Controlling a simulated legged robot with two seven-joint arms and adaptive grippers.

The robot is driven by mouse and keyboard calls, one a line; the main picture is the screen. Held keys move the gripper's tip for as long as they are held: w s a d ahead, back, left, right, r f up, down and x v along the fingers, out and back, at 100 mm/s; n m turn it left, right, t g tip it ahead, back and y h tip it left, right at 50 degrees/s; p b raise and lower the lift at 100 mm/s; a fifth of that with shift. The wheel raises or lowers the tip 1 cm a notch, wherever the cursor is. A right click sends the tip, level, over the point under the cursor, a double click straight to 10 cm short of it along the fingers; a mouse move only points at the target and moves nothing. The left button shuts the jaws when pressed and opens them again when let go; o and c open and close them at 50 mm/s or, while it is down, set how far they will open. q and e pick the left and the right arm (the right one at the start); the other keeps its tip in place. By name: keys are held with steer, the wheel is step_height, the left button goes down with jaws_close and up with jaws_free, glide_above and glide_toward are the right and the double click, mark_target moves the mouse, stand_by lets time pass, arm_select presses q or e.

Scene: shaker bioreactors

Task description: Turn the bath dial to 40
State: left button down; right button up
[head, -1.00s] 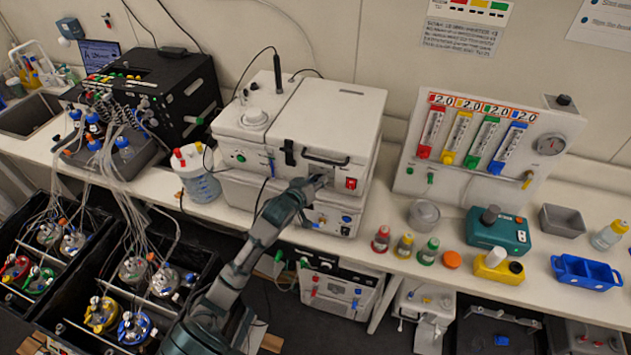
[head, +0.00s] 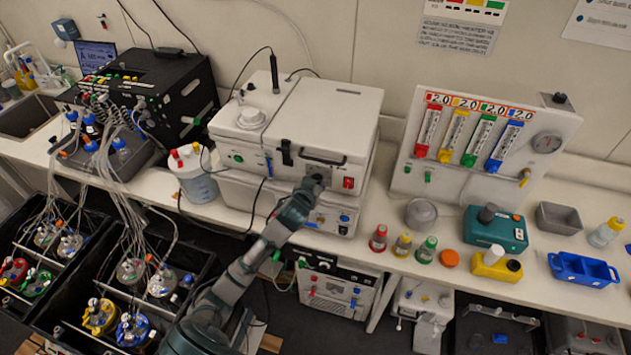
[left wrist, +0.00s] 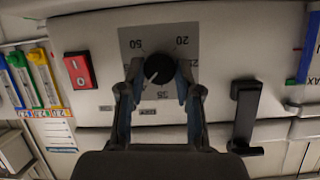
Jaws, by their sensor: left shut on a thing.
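The bath dial is a round black knob (left wrist: 160,69) on a grey scale plate (left wrist: 185,50) on a white front panel. The left wrist view shows the plate upside down, with 50 at upper left, 20 at upper right and 35 below. The knob's white pointer line points to lower left, between 35 and 50. My left gripper (left wrist: 158,76) is shut on the knob, one finger on each side. In the head view my left gripper (head: 314,183) is at the front of the white bath unit (head: 325,115) and hides the dial. My right gripper is not in view.
A red switch (left wrist: 80,70) sits beside the dial, also visible in the head view (head: 348,183). Above the dial is the lid handle (head: 322,158). Small bottles (head: 403,243) stand to the right on the bench.

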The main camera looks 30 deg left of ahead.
arm_select(q)
steer(key=shift+s+f, duration=0.1)
steer(key=shift+f, duration=0.3)
steer(key=c, duration=0.8)
jaws_free()
steer(key=shift+c, duration=0.2)
steer(key=shift+o, duration=0.3)
steer(key=shift+r, duration=0.1)
steer(key=shift+w, duration=0.2)
steer(key=shift+s+a+r, duration=0.1)
steer(key=v, duration=1.1)
steer(key=shift+s, duration=0.3)
